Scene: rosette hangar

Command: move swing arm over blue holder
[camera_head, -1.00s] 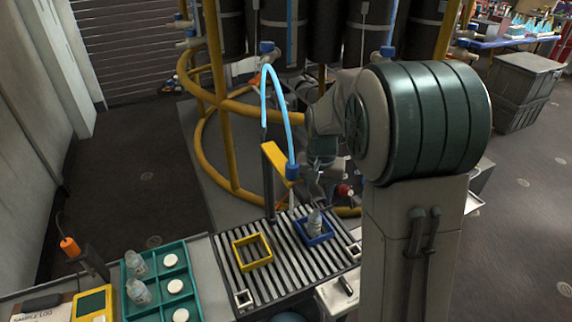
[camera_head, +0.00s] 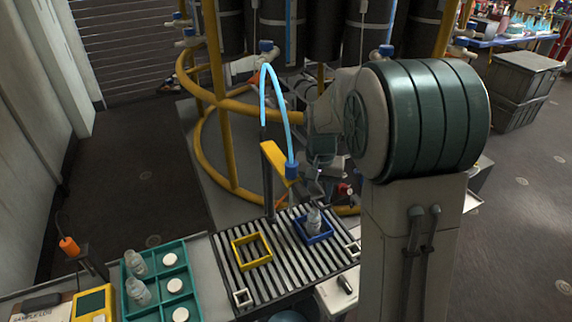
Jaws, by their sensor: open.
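The yellow swing arm (camera_head: 277,160) stands on a dark post at the back of a slatted rack. Its blue nozzle (camera_head: 292,170) carries a light-blue hose and appears up and left of the blue holder (camera_head: 316,237). The blue holder is a square frame on the right of the rack, with a clear bottle (camera_head: 313,218) upright in it. My gripper (camera_head: 314,188) is just right of the nozzle, open, small and partly hidden among my arm links. I cannot tell whether it touches the swing arm.
A yellow square holder (camera_head: 236,257) sits empty on the left of the slatted rack (camera_head: 275,278). A teal tray (camera_head: 160,301) with bottles and white lids is further left. Yellow curved rails (camera_head: 198,160) and dark cylinders stand behind.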

